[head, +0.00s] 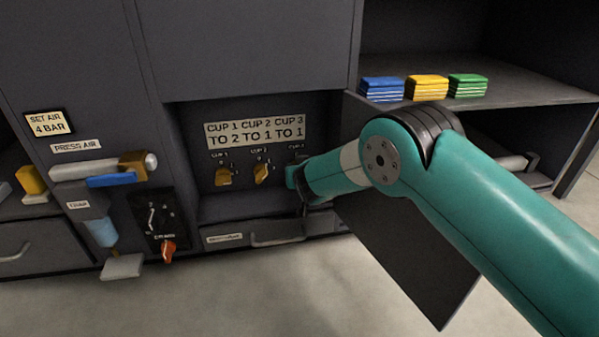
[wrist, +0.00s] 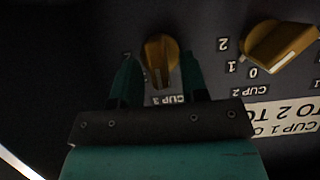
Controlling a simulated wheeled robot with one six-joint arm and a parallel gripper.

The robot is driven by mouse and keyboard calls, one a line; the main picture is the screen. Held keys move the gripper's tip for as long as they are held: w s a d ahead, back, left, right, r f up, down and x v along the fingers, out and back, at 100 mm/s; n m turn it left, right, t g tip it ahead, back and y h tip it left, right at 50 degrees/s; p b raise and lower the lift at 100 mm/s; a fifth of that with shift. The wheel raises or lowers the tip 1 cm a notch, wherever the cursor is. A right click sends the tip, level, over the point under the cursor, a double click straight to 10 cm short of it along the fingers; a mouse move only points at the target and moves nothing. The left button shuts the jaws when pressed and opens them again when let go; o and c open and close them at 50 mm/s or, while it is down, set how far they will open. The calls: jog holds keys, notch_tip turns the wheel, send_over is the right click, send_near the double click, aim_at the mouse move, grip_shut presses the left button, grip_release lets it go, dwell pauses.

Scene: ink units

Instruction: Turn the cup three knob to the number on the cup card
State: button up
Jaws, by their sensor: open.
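The cup three knob (wrist: 161,52) is yellow-orange and shows in the wrist view, which is upside down, with its CUP 3 label below it. A pale mark on it points down in that view, towards the label. My gripper (wrist: 158,62) is open, with one finger on each side of the knob; I cannot tell whether they touch it. In the head view my gripper (head: 296,178) is at the panel and hides this knob. The cup card (head: 255,130) reads CUP 1 TO 2, CUP 2 TO 1, CUP 3 TO 1.
The cup one knob (head: 223,176) and cup two knob (head: 261,172) are to the left. A drawer handle (head: 277,241) is below. An open dark door panel (head: 415,255) hangs under my arm. Blue, yellow and green stacks (head: 427,87) sit on the right shelf.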

grip_shut()
jog(key=shift+d+p, duration=0.1)
jog(key=shift+p, duration=0.2)
jog(key=shift+d+r+m+y+p, duration=0.1)
jog(key=shift+m+y+p, duration=0.2)
jog(key=shift+m+p, duration=0.25)
jog(key=shift+w+d+f+m+g+y+p, duration=0.15)
jog(key=shift+m+y+p, duration=0.3)
jog(key=shift+m, duration=0.3)
jog(key=shift+s+d+f+m+g+y+p, duration=0.15)
jog(key=shift+m+y+p, duration=0.15)
jog(key=shift+m+y, duration=0.35)
jog(key=shift+w+a, duration=0.1)
